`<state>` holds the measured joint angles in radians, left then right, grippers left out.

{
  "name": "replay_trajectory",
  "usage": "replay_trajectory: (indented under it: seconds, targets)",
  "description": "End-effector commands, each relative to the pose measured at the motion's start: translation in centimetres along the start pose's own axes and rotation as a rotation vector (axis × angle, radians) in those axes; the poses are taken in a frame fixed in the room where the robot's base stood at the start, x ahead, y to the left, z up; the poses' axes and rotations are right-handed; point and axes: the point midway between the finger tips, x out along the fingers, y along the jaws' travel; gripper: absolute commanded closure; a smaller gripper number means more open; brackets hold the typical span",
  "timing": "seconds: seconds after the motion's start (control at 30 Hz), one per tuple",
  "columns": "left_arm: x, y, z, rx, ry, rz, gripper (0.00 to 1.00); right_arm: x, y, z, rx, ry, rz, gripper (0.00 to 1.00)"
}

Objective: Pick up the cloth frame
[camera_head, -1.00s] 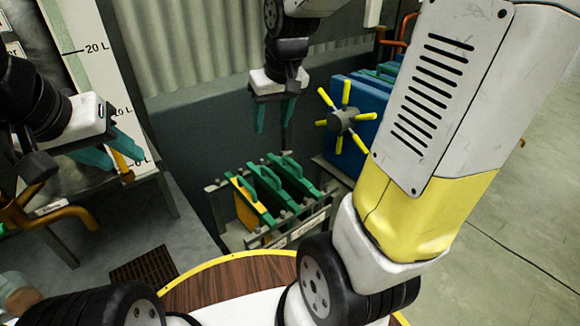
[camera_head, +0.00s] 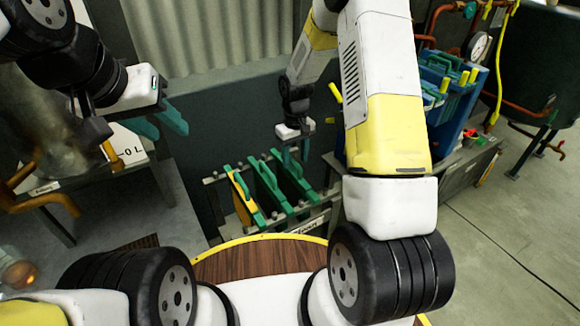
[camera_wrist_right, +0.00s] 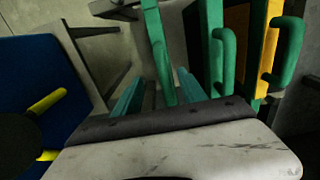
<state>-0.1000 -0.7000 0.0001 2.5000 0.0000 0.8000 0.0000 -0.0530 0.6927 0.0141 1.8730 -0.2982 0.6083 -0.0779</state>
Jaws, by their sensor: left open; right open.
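The cloth frames stand upright side by side in a grey rack (camera_head: 213,181): a yellow one (camera_head: 241,188) with a green handle at left, a green one (camera_head: 268,183) in the middle, a green one (camera_head: 294,178) at right. My right gripper (camera_head: 294,156) is open, just above the right green frame. In the right wrist view a green bar (camera_wrist_right: 156,45) runs up between its open fingers (camera_wrist_right: 159,85); contact cannot be told. The yellow frame (camera_wrist_right: 268,45) is at the right there. My left gripper (camera_head: 168,132) is open and empty, left of the rack.
A blue unit with yellow handles (camera_head: 458,95) stands right of the rack, close to my right gripper in the wrist view (camera_wrist_right: 38,85). A dark wall panel (camera_head: 215,110) is behind the rack. A round wooden top (camera_head: 240,260) lies in front. Orange pipes (camera_head: 40,200) are at left.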

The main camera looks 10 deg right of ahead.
Motion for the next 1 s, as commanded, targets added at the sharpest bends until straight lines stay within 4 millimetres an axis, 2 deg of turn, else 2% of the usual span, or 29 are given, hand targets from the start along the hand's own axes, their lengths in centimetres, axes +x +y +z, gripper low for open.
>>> replay_trajectory:
  seconds: [0.5,0.77,0.8,1.0]
  targets:
    - [0.0,0.0,0.0,0.0,0.0,0.0,0.6,6.5,-0.8,-0.2,0.001,-0.001,0.0,0.51]
    - [0.0,0.0,0.0,0.0,0.0,0.0,0.6,6.9,-0.8,-0.2,0.001,0.002,0.001,0.51]
    - [0.0,0.0,0.0,0.0,0.0,0.0,0.6,6.9,-0.8,-0.2,0.001,0.001,0.001,0.53]
    - [0.0,0.0,0.0,0.0,0.0,0.0,0.6,6.8,-0.8,-0.2,0.001,0.001,0.0,0.92]
